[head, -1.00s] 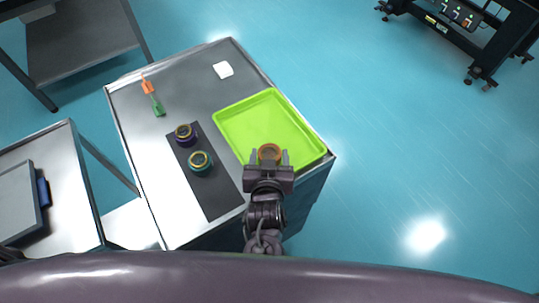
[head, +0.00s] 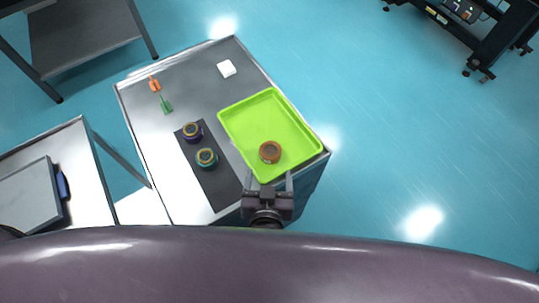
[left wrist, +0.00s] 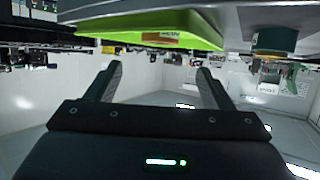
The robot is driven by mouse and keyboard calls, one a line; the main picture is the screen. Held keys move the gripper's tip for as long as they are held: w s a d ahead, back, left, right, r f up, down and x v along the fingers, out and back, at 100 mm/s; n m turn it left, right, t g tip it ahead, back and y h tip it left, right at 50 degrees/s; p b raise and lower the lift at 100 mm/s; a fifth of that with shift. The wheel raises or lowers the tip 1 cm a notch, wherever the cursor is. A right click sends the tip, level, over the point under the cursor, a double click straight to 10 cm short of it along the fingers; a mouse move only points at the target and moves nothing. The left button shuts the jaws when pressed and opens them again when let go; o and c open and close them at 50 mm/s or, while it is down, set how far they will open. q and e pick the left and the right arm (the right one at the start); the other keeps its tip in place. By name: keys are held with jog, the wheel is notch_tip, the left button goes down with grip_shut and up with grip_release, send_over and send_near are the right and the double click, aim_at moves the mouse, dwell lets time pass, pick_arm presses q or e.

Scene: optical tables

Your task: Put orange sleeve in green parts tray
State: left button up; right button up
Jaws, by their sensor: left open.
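The orange sleeve (head: 270,152), a short brown-orange ring, sits inside the green parts tray (head: 240,138), in its near part. The tray is a shallow bright green rectangle on the metal table. My left gripper (head: 268,180) is open and empty at the near end of the tray, apart from the sleeve. In the left wrist view the gripper's two fingers (left wrist: 158,80) are spread with nothing between them, and the green tray (left wrist: 150,24) shows along the top. My right gripper is not in view.
A purple ringed sleeve (head: 192,132) and a teal ringed sleeve (head: 207,158) stand on a dark mat (head: 222,192) left of the tray. A white block (head: 227,68) and an orange-green tool (head: 161,97) lie farther back. Another table (head: 85,190) stands at left.

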pick_arm(q)
jog(key=shift+p+v, duration=0.35)
jog(key=shift+v, duration=0.8)
jog(key=shift+f, duration=0.1)
